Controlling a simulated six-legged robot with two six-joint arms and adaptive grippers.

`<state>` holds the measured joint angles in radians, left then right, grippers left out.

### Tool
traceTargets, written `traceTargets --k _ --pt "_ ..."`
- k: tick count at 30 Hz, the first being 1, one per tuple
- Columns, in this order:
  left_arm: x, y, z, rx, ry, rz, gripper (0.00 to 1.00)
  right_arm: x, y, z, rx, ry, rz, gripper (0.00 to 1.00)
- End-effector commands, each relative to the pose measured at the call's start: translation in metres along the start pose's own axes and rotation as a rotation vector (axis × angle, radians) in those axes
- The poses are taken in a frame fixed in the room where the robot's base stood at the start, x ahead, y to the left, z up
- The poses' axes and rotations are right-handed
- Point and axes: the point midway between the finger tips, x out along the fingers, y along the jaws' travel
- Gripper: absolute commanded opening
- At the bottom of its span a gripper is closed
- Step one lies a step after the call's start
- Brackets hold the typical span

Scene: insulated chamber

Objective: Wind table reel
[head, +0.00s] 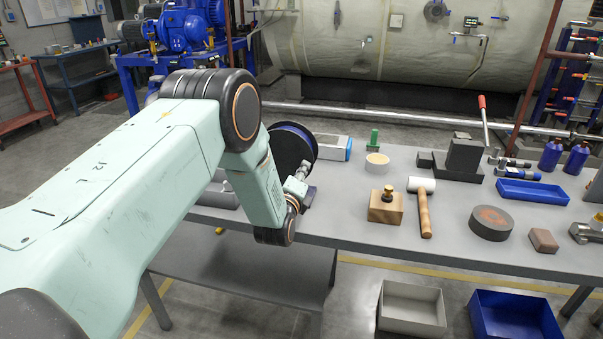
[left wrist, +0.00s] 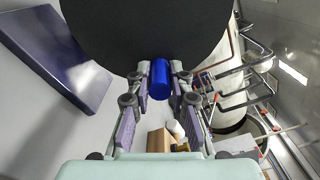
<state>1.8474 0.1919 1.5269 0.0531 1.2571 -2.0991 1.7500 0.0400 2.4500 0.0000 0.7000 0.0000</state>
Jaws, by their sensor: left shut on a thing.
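The table reel (head: 292,146) stands on the grey workbench at its left end, a dark disc with a blue edge. In the left wrist view its black disc (left wrist: 150,32) fills the top middle. A short blue handle (left wrist: 160,76) sticks out from the disc towards the wrist camera. My left gripper (head: 299,188) is at the near side of the reel, its fingers shut on the handle, one on each side. In the head view my own forearm hides part of the reel, and the handle cannot be made out. My right gripper is not in view.
The grey workbench (head: 340,215) holds a wooden block (head: 386,208), a mallet (head: 424,205), a round dark disc (head: 491,222) and a blue tray (head: 532,192) to the right. Grey (head: 412,325) and blue (head: 515,325) bins stand below its front edge.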

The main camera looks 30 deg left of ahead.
Motion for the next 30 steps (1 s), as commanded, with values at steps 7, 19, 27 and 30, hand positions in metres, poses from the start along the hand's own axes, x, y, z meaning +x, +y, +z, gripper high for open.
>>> traceTargets --k 7,19,27,30 --pt "0.001 -0.001 0.002 -0.002 -0.004 -0.001 0.27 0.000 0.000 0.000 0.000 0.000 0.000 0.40" --pt "0.000 0.000 0.001 -0.002 -0.001 -0.001 0.43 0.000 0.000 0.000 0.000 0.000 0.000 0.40" --pt "-0.014 0.000 0.000 -0.002 -0.001 0.001 0.43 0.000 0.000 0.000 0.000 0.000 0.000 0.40" --pt "-0.029 0.000 0.000 -0.002 0.000 0.002 0.43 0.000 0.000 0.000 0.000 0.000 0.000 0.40"
